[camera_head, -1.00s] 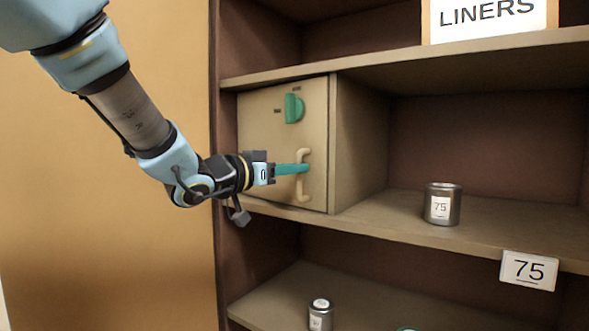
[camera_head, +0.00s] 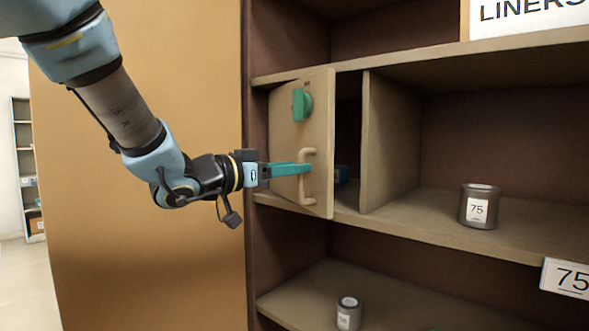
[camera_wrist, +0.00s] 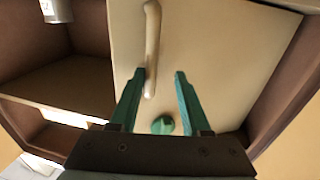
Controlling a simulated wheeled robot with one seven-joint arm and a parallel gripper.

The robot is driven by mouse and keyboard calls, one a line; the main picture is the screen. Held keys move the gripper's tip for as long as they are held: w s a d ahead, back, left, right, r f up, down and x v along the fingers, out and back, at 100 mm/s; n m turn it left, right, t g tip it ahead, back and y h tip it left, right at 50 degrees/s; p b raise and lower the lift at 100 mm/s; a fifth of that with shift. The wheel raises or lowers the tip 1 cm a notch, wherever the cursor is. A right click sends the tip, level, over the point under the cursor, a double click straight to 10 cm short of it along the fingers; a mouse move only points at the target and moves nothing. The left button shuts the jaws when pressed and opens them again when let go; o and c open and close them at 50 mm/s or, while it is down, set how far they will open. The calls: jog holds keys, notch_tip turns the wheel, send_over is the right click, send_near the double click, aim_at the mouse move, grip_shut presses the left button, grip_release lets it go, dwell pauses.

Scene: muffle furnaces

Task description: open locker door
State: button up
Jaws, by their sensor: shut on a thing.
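The beige locker door (camera_head: 287,135) stands partly open, its right edge swung out from the locker's side wall (camera_head: 390,140). A dark gap shows behind it. The door carries a green knob (camera_head: 301,103) near its top and a pale vertical handle (camera_head: 304,187) near its right edge. My gripper (camera_head: 307,168) reaches in from the left with its green fingers at the handle, shut on it. In the wrist view, the handle (camera_wrist: 153,35) lies against the left finger of my gripper (camera_wrist: 161,73), and the knob shows low between the fingers (camera_wrist: 162,125).
A grey can marked 75 (camera_head: 479,208) stands on the same shelf to the right. Another can (camera_head: 349,314) stands on the shelf below. A wide tan panel (camera_head: 150,240) is at the left, with a distant shelf beyond.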

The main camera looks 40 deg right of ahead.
jog(key=shift+o, duration=0.5)
jog(key=shift+s, duration=0.1)
jog(key=a+b, duration=0.2)
jog(key=a, duration=0.8)
jog(key=shift+s+a+b, duration=0.35)
